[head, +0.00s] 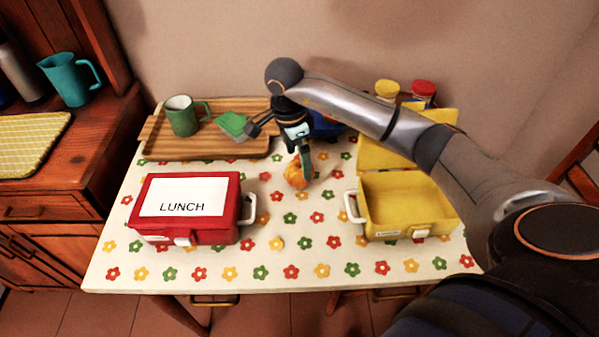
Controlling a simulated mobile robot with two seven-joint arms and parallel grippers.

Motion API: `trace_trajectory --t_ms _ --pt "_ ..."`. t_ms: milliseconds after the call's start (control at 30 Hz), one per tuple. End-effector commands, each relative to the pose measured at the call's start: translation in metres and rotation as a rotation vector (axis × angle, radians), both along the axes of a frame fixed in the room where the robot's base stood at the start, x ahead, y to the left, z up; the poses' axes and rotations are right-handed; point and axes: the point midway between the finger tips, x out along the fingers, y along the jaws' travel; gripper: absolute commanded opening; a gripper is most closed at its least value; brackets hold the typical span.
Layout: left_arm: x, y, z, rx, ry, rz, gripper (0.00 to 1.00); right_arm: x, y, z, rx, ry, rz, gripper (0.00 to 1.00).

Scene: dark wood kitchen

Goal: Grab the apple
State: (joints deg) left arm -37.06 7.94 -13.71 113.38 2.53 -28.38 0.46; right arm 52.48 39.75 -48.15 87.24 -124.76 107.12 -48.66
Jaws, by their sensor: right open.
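A small orange-yellow round fruit, which looks like the apple (294,176), rests on the flowered tablecloth between the red and the yellow lunch boxes. My right gripper (270,152) reaches in from the right above it. Its jaws are spread wide and hold nothing. One finger points down at the fruit's right side and hides part of it; I cannot tell whether they touch. My left gripper is out of view.
A closed red lunch box (185,208) stands at left, an open yellow one (408,206) at right. A wooden tray (160,146) with a green mug (181,115) lies behind. Yellow-lidded (387,90) and red-lidded jars (423,92) stand at the back right. The front table strip is clear.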

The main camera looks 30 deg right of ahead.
Motion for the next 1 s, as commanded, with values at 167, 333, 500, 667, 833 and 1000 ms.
trace_trajectory --t_ms 167,333,500,667,833,1000 --pt "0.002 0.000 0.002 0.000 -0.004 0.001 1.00 -0.002 0.000 -0.025 0.002 0.006 -0.001 1.00" --pt "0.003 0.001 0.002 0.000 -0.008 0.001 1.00 -0.002 -0.003 -0.046 0.000 0.003 0.000 1.00" --pt "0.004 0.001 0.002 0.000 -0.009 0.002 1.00 -0.001 -0.004 -0.051 0.001 0.000 0.000 1.00" --pt "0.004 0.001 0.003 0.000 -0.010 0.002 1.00 -0.001 -0.004 -0.051 0.001 0.000 0.001 0.97" --pt "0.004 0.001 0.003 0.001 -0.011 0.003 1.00 -0.001 -0.004 -0.051 0.001 0.000 0.001 0.78" --pt "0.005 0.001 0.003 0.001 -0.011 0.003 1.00 -0.001 -0.004 -0.051 0.000 0.001 0.001 0.58"
